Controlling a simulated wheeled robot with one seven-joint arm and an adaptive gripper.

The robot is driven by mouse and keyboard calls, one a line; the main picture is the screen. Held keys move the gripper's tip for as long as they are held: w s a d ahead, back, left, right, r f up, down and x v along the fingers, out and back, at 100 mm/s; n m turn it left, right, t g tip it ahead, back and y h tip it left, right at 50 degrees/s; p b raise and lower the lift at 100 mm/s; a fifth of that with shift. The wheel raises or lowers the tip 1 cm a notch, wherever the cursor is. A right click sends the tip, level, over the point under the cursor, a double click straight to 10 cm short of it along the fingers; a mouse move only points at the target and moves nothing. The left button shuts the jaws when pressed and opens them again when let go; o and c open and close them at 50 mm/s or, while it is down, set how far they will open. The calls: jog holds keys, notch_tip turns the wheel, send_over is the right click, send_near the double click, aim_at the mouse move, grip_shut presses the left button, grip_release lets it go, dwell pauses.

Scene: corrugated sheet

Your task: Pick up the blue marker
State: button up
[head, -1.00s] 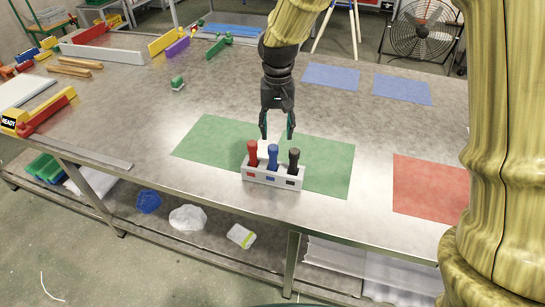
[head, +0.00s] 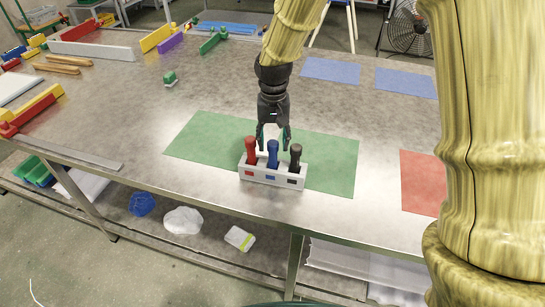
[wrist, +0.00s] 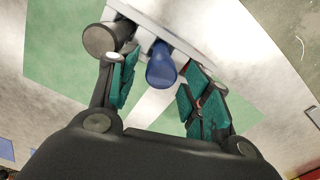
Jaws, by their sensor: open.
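The blue marker (head: 272,153) stands upright in the middle slot of a white holder (head: 258,175), between a red marker (head: 251,151) on the left and a black marker (head: 295,157) on the right. My gripper (head: 272,146) is open and pointing down, its fingertips at the height of the marker tops. In the wrist view the blue marker (wrist: 161,66) lies between and a little beyond the two teal-padded fingers (wrist: 160,92), with no visible contact. The black marker (wrist: 108,38) is close beside the left finger there. The red marker is not clearly visible in the wrist view.
The holder stands on a green mat (head: 200,137) near the table's front edge. A red mat (head: 420,182) lies to the right and two blue mats (head: 331,69) lie behind. A small green block (head: 169,78) is at back left. The table around the holder is mostly clear.

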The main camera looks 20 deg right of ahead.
aim_at(273, 154)
jog(key=shift+f+p, duration=0.35)
jog(key=shift+f, duration=2.65)
jog(key=c, duration=1)
